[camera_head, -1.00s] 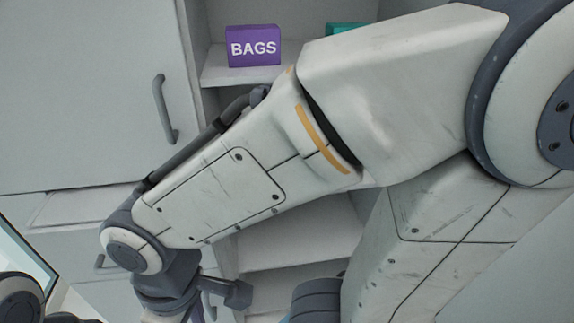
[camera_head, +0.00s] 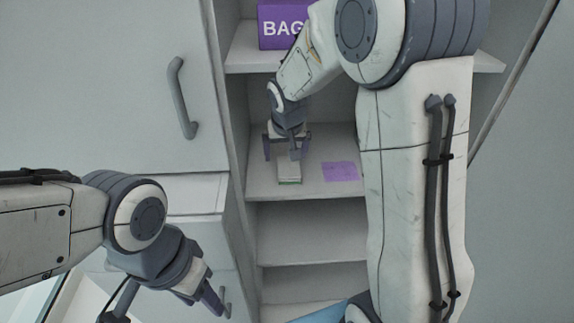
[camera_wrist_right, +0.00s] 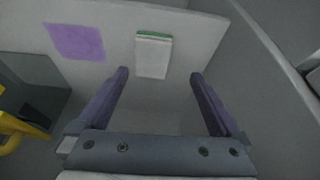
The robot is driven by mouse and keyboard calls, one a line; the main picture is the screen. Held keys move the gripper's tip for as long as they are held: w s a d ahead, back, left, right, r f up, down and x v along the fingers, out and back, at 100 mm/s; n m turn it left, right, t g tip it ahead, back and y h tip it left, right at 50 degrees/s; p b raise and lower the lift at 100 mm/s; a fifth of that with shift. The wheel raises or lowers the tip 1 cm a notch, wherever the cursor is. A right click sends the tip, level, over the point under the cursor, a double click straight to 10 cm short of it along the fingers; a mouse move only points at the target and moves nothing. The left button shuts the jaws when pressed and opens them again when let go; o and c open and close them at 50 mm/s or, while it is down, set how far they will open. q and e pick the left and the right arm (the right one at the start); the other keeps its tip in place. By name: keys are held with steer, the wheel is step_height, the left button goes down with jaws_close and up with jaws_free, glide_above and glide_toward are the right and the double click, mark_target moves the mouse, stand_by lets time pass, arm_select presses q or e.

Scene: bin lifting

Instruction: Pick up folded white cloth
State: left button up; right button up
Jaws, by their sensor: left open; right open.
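The folded white cloth (camera_head: 289,171) lies on a cupboard shelf (camera_head: 262,188), with a green strip along its edge. It also shows in the right wrist view (camera_wrist_right: 152,57), ahead of and between the fingers. My right gripper (camera_head: 287,152) is open and empty, just above and behind the cloth in the head view, apart from it in the wrist view (camera_wrist_right: 158,82). My left gripper (camera_head: 212,303) is open at the lower left, away from the shelf, beside the cabinet drawers.
A purple flat cloth (camera_head: 340,171) lies right of the white cloth. A purple BAGS box (camera_head: 283,27) stands on the shelf above. Lower shelves (camera_head: 310,248) look empty. A closed door with a handle (camera_head: 182,98) is at left.

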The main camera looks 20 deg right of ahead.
glide_above(289, 167)
steer(key=s, duration=0.3)
steer(key=shift+m, duration=0.3)
steer(key=f, duration=0.4)
steer(key=shift+w+a+f, duration=0.15)
steer(key=shift+w+a, duration=0.1)
steer(key=shift+a, duration=0.1)
steer(key=p+x, duration=0.1)
steer(key=x, duration=0.4)
steer(key=shift+w+d+f, duration=0.1)
steer(key=shift+w+f, duration=0.1)
steer(key=shift+w, duration=0.05)
steer(key=shift+w+f, duration=0.15)
steer(key=shift+f, duration=0.15)
steer(key=shift+f+b, duration=0.25)
steer(key=shift+b, duration=0.2)
steer(key=c, duration=1.1)
steer(key=shift+r, duration=0.1)
